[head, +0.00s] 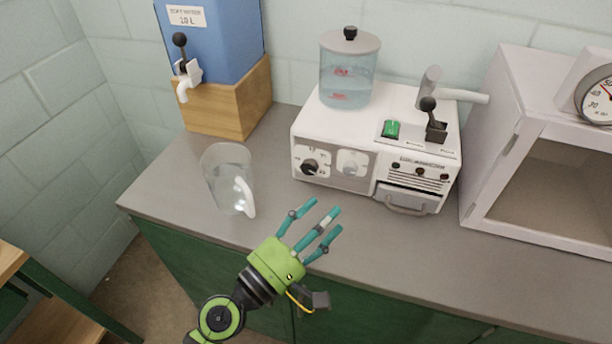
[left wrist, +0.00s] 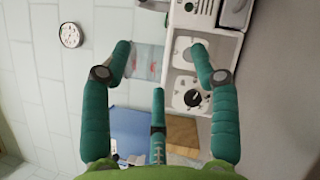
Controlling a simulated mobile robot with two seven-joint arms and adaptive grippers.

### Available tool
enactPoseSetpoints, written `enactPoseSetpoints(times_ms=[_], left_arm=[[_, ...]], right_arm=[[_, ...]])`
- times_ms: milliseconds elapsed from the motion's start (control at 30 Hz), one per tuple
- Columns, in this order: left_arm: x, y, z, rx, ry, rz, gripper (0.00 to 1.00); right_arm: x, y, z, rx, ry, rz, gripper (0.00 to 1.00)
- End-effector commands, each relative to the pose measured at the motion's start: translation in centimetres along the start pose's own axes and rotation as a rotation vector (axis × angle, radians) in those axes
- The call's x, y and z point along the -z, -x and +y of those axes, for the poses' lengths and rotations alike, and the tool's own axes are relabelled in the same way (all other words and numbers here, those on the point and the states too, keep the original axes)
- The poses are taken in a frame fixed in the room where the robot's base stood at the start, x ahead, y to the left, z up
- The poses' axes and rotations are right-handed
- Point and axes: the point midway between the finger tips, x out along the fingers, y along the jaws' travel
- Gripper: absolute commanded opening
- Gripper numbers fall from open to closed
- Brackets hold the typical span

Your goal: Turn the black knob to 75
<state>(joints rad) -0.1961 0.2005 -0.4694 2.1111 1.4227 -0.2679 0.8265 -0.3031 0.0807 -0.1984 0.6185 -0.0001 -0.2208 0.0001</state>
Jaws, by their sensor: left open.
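The black knob (head: 310,166) is on a white dial plate at the left of the front face of a white machine (head: 336,183). In the left wrist view the knob (left wrist: 193,98) shows between the fingers, near the right finger. Its exact setting is too small to read. My left gripper (head: 313,228) is open and empty, in front of the machine and below the knob, apart from it. The open fingers also show in the left wrist view (left wrist: 160,75). My right gripper is in neither view.
A clear pitcher (head: 226,178) stands on the grey counter (head: 160,190) left of the machine. A blue water tank (head: 222,45) on a wooden stand (head: 238,105) is behind it. A white cabinet (head: 490,140) with a gauge (head: 598,101) stands at right. The counter in front of the machine is clear.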

Motion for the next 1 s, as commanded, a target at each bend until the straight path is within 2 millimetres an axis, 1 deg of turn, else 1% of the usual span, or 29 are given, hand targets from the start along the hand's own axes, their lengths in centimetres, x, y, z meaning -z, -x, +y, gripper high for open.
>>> enactPoseSetpoints(times_ms=[33, 67, 100, 200, 300, 400, 500, 567, 800, 1000], left_arm=[[1.0, -0.8, 1.2, -0.075, 0.181, 0.030, 0.61], [1.9, -1.2, 1.8, -0.118, 0.299, 0.055, 0.61], [3.1, -1.5, 2.2, -0.168, 0.448, 0.091, 0.61], [6.4, -1.9, 2.1, -0.262, 0.768, 0.190, 0.61], [9.0, -2.0, 1.2, -0.325, 0.995, 0.285, 0.61], [10.7, -1.8, 0.2, -0.361, 1.131, 0.353, 0.61], [11.6, -1.9, -0.3, -0.379, 1.191, 0.389, 0.61], [11.9, -2.4, -0.4, -0.383, 1.203, 0.394, 0.61], [13.6, -5.6, 0.0, -0.382, 1.201, 0.392, 0.61], [14.7, -7.4, 0.1, -0.382, 1.200, 0.393, 0.61]], right_arm=[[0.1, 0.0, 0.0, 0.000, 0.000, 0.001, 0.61], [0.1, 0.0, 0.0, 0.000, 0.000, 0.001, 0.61], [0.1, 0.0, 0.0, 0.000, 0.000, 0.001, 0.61], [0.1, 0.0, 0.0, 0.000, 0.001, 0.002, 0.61], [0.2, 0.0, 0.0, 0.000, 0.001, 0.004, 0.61], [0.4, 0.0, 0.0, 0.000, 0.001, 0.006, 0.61], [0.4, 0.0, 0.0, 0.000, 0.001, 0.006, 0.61], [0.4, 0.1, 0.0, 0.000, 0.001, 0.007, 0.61], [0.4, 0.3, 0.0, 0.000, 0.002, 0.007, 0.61], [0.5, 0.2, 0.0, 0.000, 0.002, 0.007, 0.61]])
